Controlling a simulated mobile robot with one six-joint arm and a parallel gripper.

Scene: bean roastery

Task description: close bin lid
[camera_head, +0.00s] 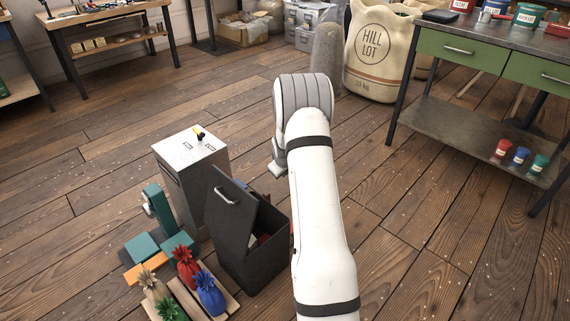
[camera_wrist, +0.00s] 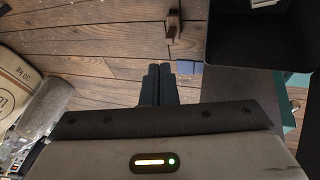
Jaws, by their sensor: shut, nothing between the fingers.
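A dark bin (camera_head: 268,262) stands on the floor left of my arm. Its dark lid (camera_head: 233,212) has a pale handle and is open, standing up steeply at the bin's left. A gap beside the lid shows part of the inside with some reddish and pale contents. In the wrist view a dark open box, seemingly the bin (camera_wrist: 232,42), is at the upper right. My gripper (camera_wrist: 157,72) is shut and empty, apart from the box and left of it. In the head view its fingertips are hidden by my arm.
A light metal cabinet (camera_head: 190,160) stands close behind the bin. A green-drawer bench (camera_head: 461,55) is at right, a sack (camera_head: 378,55) behind. Floor between is clear.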

